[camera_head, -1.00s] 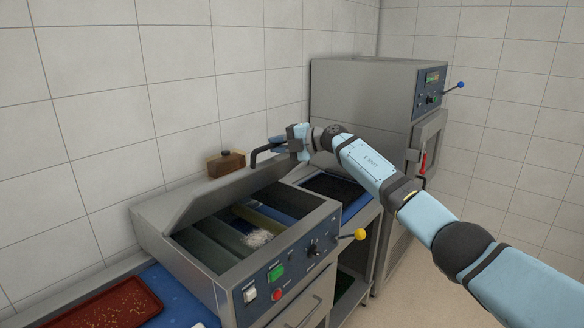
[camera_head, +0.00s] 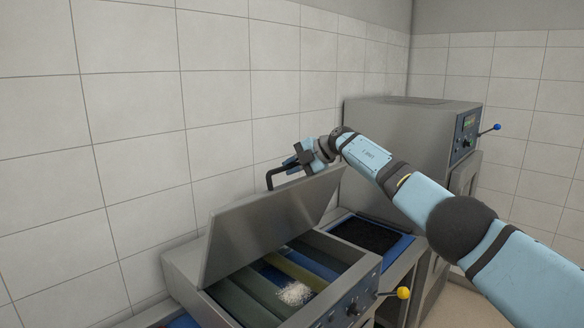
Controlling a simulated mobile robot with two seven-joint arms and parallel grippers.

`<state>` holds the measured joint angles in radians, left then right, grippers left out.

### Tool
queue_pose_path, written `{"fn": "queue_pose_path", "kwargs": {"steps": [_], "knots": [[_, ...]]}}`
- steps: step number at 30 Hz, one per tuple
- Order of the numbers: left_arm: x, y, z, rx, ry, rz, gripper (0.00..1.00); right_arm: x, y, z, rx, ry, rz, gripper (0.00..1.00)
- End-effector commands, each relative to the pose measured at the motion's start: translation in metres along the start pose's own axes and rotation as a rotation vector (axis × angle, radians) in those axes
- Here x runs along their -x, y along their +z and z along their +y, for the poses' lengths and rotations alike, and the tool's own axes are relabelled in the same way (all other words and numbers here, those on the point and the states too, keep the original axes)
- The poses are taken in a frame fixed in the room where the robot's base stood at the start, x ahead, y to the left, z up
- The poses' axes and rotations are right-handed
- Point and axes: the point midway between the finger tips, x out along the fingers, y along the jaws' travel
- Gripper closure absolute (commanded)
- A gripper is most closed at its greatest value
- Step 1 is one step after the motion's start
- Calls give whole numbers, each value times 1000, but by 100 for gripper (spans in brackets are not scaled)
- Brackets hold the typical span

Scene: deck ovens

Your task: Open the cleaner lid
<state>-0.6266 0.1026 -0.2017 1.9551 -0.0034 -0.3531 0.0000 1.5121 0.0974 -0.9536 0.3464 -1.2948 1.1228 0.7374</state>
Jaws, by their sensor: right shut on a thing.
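The cleaner (camera_head: 180,275) is a steel box with a control panel on its front. Its lid (camera_head: 270,222) is hinged at the back and stands tilted well up, with the inside open to view. Inside are coloured bars and a whitish bristly clump (camera_head: 294,293). A black bar handle (camera_head: 279,174) stands at the lid's upper edge. My right gripper (camera_head: 297,162) is at this handle and shut on it; its fingertips are partly hidden. My left gripper is not in view.
A steel oven (camera_head: 400,140) with a blue-knobbed lever (camera_head: 496,127) stands behind my right arm. A dark tray with a blue rim (camera_head: 408,246) lies right of the cleaner. A yellow-knobbed lever (camera_head: 403,293) sticks out at the cleaner's front. The tiled wall is close behind.

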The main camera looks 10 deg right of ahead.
Motion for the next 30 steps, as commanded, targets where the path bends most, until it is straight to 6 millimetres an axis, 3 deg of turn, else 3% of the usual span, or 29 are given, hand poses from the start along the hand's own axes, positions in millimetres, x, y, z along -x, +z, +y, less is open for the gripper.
{"fn": "queue_pose_path", "kwargs": {"steps": [8, 9, 12, 23, 30], "knots": [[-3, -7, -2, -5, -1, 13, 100, -3, 0, -3, 1, -6, 2, 100], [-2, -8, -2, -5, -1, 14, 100, -3, 0, -4, 1, -6, 2, 79], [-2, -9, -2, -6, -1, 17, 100, -3, 0, -3, 0, -5, 2, 59], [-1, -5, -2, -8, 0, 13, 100, 2, 0, -2, 2, -2, 1, 59], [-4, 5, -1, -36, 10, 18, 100, 34, 2, -5, 3, -1, -1, 59]]}}
